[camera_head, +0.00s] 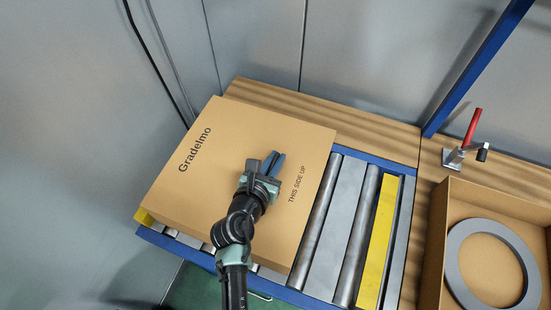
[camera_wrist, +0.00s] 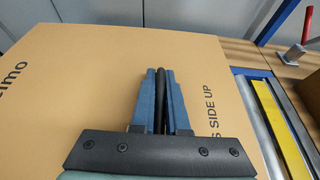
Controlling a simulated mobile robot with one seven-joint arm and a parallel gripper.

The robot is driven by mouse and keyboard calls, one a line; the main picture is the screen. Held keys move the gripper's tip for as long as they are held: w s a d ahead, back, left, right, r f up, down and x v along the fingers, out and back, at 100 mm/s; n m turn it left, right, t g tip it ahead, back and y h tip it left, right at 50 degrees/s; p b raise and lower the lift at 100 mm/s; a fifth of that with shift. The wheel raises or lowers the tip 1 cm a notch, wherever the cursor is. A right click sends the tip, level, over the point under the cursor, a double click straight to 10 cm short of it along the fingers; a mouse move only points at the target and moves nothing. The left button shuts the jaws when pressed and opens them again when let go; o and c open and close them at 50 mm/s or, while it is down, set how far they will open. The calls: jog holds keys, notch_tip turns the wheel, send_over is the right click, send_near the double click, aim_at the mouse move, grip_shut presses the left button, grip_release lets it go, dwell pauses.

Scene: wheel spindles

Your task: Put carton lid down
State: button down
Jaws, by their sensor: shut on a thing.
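The carton lid (camera_head: 225,150) is a large brown cardboard piece printed "Gradelmo" and "THIS SIDE UP". In the head view it lies over the left part of the roller conveyor, printed face up; I cannot tell whether it touches the rollers. It fills much of the wrist view (camera_wrist: 80,90). My gripper (camera_head: 275,159) is over the lid's face, right of its middle. Its blue fingers (camera_wrist: 160,71) are closed on a narrow dark strip between them, which seems to be part of the lid. Where the strip joins the lid is hidden.
The roller conveyor (camera_head: 351,225) has bare rollers and a yellow strip (camera_head: 378,240) right of the lid. An open carton (camera_head: 435,240) holding a grey ring (camera_head: 457,265) stands farther right. A red-handled clamp (camera_head: 455,158) and blue post (camera_head: 475,70) stand behind. A wall is at the back.

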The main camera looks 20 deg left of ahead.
jog(key=c, duration=0.9)
grip_release()
jog(key=v, duration=1.2)
jog(key=shift+r, duration=0.1)
